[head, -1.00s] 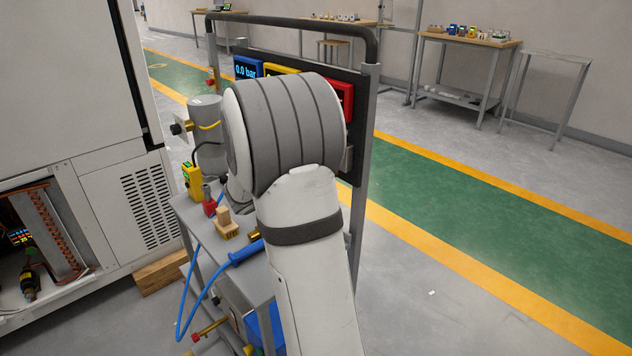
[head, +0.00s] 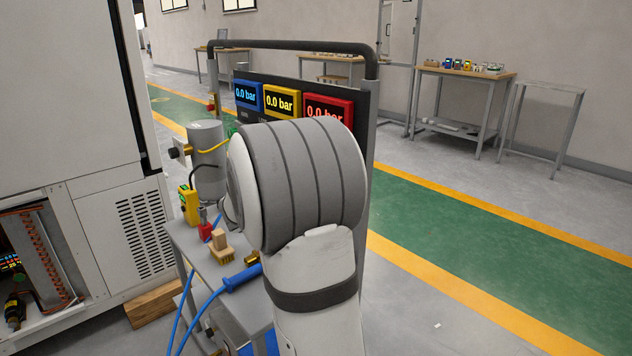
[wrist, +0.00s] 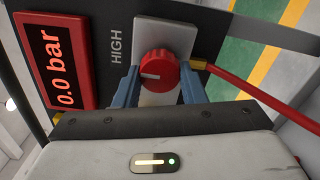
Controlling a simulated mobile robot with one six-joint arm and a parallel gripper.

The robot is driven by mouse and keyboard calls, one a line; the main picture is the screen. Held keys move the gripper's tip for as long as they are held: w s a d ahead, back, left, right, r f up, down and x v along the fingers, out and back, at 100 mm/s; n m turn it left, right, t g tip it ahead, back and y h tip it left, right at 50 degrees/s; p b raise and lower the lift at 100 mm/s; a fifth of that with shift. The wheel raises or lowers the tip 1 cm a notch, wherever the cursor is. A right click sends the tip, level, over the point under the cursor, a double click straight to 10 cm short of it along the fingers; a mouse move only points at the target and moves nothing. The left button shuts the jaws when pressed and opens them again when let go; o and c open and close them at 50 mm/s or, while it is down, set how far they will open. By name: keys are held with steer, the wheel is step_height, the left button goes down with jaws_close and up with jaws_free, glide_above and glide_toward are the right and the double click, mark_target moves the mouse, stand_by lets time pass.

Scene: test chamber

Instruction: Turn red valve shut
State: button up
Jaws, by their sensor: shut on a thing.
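The red valve (wrist: 158,71) is a round ribbed knob with a pale mark, on a light plate (wrist: 182,36) beside the word HIGH in the wrist view. My gripper (wrist: 159,80) has its two blue fingers on either side of the knob and is shut on it. The red display reading 0.0 bar (wrist: 62,60) is left of the knob; it also shows in the head view (head: 329,108). In the head view my arm hides the valve and my gripper.
A blue display (head: 248,95) and a yellow display (head: 282,101) sit on the same panel, both reading 0.0 bar. A grey cylinder (head: 207,150) and a wooden-handled brush (head: 221,246) stand on the cart. A red hose (wrist: 262,98) leaves a brass fitting near the knob.

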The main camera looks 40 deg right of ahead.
steer(key=o, duration=1)
steer(key=a, duration=0.7)
steer(key=shift+s+a+p, duration=0.3)
steer(key=shift+s+p, duration=0.05)
steer(key=shift+p, duration=0.05)
